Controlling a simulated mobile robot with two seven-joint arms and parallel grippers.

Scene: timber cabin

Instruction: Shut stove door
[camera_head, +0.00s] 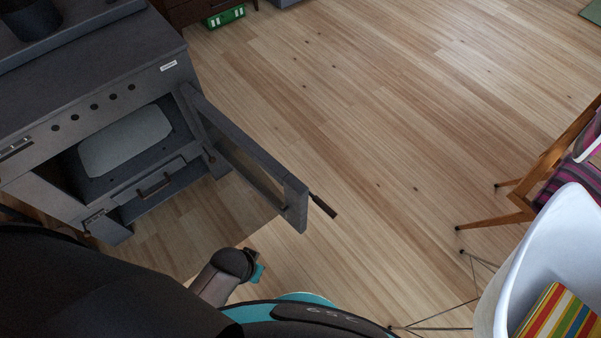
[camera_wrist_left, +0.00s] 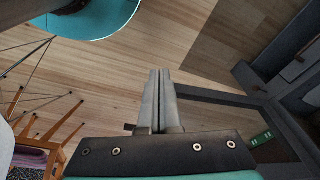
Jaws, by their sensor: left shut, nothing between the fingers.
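The dark grey stove (camera_head: 100,75) stands at the left in the head view. Its door (camera_head: 250,150) is swung wide open to the right, with a dark handle (camera_head: 323,206) at its free end. The oven cavity shows open. In the left wrist view, the door frame (camera_wrist_left: 220,96) runs behind my left gripper (camera_wrist_left: 158,72), whose two fingers are together and empty. The door's free end is partly hidden by the fingers. I cannot tell whether they touch the door. My right gripper is in neither view.
A white chair (camera_head: 555,240) with a striped cushion stands at the lower right, near a wooden chair (camera_head: 540,180). A green crate (camera_head: 226,17) lies beyond the stove. The plank floor right of the door is clear.

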